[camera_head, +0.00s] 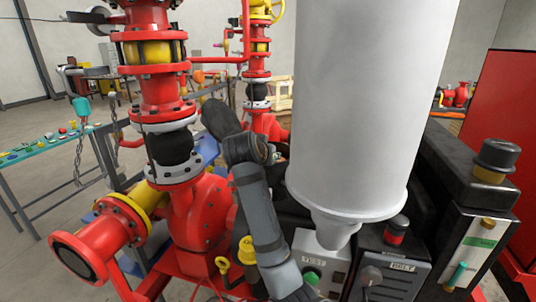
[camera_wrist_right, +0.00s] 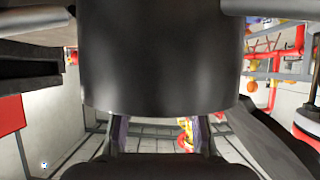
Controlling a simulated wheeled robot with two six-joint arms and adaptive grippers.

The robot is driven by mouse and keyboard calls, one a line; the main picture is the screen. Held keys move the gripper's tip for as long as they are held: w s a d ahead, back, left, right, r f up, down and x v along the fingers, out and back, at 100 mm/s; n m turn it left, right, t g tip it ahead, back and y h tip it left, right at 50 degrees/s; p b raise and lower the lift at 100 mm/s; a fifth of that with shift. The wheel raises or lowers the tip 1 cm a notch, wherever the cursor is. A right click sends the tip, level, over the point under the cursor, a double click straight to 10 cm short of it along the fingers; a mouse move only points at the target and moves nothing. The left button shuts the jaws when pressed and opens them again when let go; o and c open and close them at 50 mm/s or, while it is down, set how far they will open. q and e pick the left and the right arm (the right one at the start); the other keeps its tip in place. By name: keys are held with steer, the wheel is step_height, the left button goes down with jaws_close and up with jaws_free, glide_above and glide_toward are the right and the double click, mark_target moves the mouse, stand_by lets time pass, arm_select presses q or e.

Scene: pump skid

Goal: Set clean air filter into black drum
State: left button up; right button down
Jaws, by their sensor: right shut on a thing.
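A large, smooth white cylinder (camera_head: 350,100) stands close in front of me in the head view, with a rim and a tapered tip at its lower end. I cannot tell for sure whether it is the air filter. In the right wrist view, a wide dark cylinder (camera_wrist_right: 160,60) fills the middle, close to the lens. My right gripper (camera_wrist_right: 161,136) is shut on it, its fingers partly hidden behind its lower edge. I cannot tell a black drum apart for sure. A grey arm of mine (camera_head: 262,220) shows left of the white cylinder, its jaws not visible.
A red pump (camera_head: 205,210) with flanged pipework stands at the left. A box marked TEST (camera_head: 318,262) with a green button and a dark control box (camera_head: 395,277) sit below the white cylinder. A red cabinet (camera_head: 510,130) stands at the right. A green-topped table (camera_head: 50,145) is far left.

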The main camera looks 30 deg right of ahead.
steer(key=c, duration=0.9)
jaws_free()
steer(key=shift+c, duration=0.2)
steer(key=shift+r, duration=0.2)
steer(key=b+v, duration=0.8)
steer(key=v, duration=0.4)
steer(key=shift+a, duration=0.2)
steer(key=shift+d+f, duration=0.1)
steer(key=shift+f, duration=0.05)
